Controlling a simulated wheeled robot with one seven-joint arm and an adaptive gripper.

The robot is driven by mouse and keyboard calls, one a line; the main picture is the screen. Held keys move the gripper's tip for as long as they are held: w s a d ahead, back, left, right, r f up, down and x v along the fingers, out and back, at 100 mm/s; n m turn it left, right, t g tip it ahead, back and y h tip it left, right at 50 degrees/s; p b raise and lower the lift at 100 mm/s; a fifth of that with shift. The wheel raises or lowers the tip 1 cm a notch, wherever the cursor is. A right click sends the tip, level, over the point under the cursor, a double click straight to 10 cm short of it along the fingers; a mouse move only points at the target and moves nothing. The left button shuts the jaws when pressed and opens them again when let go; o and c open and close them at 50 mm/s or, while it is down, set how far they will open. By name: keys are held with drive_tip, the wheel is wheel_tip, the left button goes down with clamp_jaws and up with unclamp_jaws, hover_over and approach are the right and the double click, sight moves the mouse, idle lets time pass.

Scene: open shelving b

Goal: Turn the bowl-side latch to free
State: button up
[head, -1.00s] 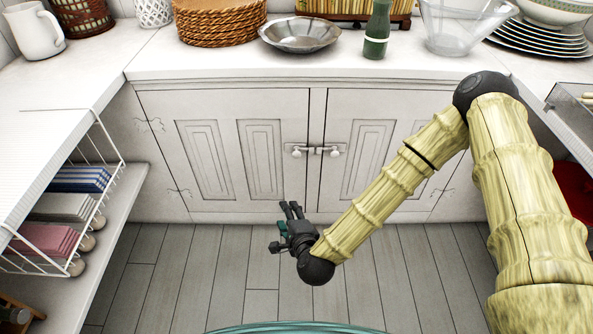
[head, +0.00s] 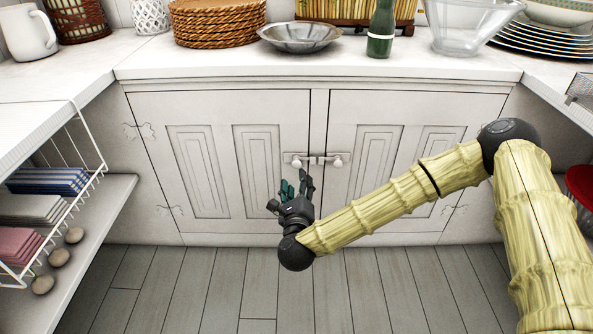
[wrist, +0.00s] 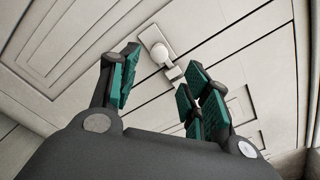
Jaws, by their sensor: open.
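The white double-door cabinet (head: 225,130) is closed under the counter. A small pale latch (head: 316,160) lies across the seam between its doors, with a round knob at each side, the left knob (head: 296,161) and the right knob (head: 338,162). Part of the latch (wrist: 176,73) and a knob (wrist: 160,52) show in the wrist view, beyond the fingertips. My gripper (head: 295,185) is open and empty, just below the left knob in the head view. Its teal-padded fingers (wrist: 160,80) are apart, with no visible contact. The latch's exact position is too small to tell.
A metal bowl (head: 300,38) and a green bottle (head: 381,30) stand on the counter (head: 220,69) above the doors. A glass bowl (head: 468,28) is farther right. A side shelf (head: 90,225) with folded cloths is at left. The plank floor (head: 215,290) is clear.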

sight(297, 165)
drive_tip(key=w+b, duration=0.2)
drive_tip(key=w, duration=0.6)
drive_tip(key=c, duration=1.1)
